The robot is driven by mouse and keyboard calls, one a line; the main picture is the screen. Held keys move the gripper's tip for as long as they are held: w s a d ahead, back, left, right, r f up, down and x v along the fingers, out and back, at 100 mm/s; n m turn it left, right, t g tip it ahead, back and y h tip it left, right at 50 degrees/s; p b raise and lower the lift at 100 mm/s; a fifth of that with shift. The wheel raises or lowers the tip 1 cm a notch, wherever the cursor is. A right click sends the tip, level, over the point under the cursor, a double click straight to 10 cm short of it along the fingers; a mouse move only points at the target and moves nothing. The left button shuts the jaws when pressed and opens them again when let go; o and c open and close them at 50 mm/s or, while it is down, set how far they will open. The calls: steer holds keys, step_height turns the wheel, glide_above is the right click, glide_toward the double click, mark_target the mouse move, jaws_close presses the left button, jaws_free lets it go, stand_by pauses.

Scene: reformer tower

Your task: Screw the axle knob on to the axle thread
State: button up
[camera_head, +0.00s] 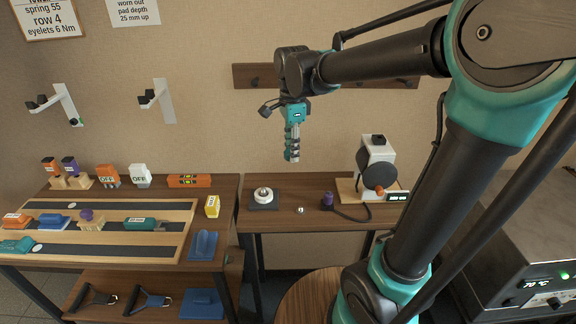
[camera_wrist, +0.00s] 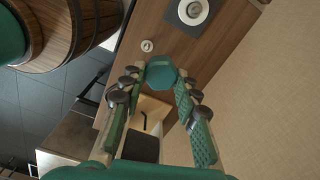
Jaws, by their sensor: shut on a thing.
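My gripper (camera_head: 292,157) hangs fingers-down in the air in front of the wall, above the back of the right-hand table. In the wrist view, its fingers (camera_wrist: 160,75) close at their tips on a blunt green piece (camera_wrist: 160,71), which looks to be the axle knob. The head view does not show this piece clearly. A white ring with a shiny metal centre (camera_head: 263,193) sits on a dark square plate on the table, below and left of my gripper; it also shows in the wrist view (camera_wrist: 194,10). I cannot tell whether it carries the axle thread.
Blocks and rails fill the left table. Hooks (camera_head: 160,99) stick out from the wall.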

steer(key=w+a+f, duration=0.1)
steer(key=w+a, duration=0.2)
steer(key=a, duration=0.6)
steer(key=shift+w+f, duration=0.15)
steer(key=shift+w, duration=0.1)
steer(key=shift+f, duration=5.9)
steer(key=shift+f, duration=1.35)
steer(key=o, duration=1.2)
